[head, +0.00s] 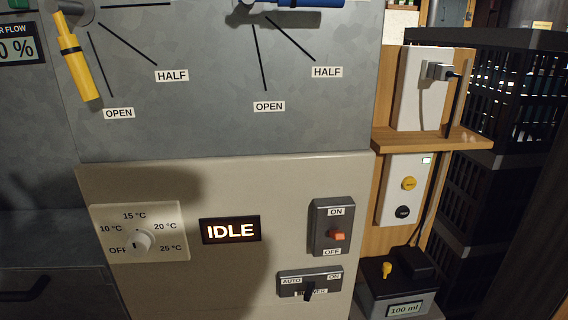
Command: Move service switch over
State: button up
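No label reading "service" shows in the head view. One switch plate (320,222) on the beige panel is marked ON at its top and OFF at its bottom. Its orange lever (337,236) sits nearer the OFF mark. Below it, a second switch plate (290,282) is marked AUTO at left and ON at right. Its black lever (309,291) sits near the middle and partly covers a lower word. My gripper is not in view.
A lit IDLE display (230,230) and a temperature knob (141,240) are on the same panel. Above are a yellow handle (79,68) and a blue handle (310,2). At right, a wooden shelf (440,140), a plugged-in socket and a 100 ml box (400,290) stand beside dark crates (500,150).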

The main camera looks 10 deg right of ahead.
aim_at(335, 233)
jog(key=k+l+z, duration=0.55)
jog(key=l, duration=0.4)
jog(key=k+j, duration=0.05)
jog(key=k, duration=0.05)
